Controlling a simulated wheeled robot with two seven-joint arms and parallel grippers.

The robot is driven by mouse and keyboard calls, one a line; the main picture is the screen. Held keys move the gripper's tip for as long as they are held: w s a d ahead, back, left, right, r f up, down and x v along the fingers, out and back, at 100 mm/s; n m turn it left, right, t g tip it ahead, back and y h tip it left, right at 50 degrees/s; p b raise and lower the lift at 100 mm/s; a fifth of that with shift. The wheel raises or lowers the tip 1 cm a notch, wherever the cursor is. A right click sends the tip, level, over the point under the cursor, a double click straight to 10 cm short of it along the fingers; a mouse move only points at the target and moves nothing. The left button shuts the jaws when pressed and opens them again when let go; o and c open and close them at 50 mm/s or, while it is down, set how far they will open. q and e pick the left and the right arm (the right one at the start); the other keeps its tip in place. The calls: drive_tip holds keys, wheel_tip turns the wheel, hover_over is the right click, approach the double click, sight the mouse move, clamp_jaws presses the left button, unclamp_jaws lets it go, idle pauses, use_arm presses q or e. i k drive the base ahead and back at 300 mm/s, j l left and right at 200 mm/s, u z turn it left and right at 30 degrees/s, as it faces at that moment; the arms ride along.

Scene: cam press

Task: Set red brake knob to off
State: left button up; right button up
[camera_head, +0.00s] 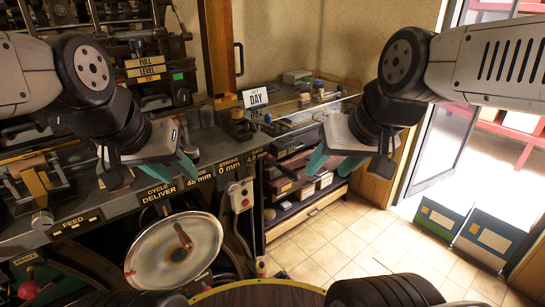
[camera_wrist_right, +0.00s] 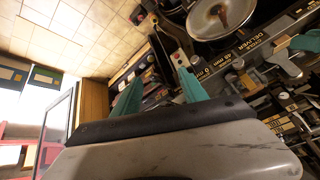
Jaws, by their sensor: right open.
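A red ball knob (camera_head: 28,290) shows at the lower left of the head view, below a dark label plate (camera_head: 25,258) whose small lettering seems to read brake. My left gripper (camera_head: 184,164) hangs above the machine's front counter, well above and to the right of the knob. Its teal fingers look apart and empty, and they also show at the right edge of the right wrist view (camera_wrist_right: 293,47). My right gripper (camera_head: 334,162) is open and empty in the air, far right of the knob. Its two teal fingers frame the right wrist view (camera_wrist_right: 160,90).
A large metal handwheel (camera_head: 174,251) with a red-brown handle stands right of the knob. A pale control box (camera_head: 241,195) with a red button is beside it. Labelled counter edges (camera_head: 75,222) run above. Open tiled floor (camera_head: 340,235) lies at the right.

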sight(30, 288)
drive_tip(key=u, duration=0.85)
drive_tip(key=k+l+u, duration=0.1)
drive_tip(key=u, duration=1.2)
drive_tip(key=k+j+z, duration=0.4)
drive_tip(key=k+j, duration=0.15)
drive_tip(key=j, duration=0.1)
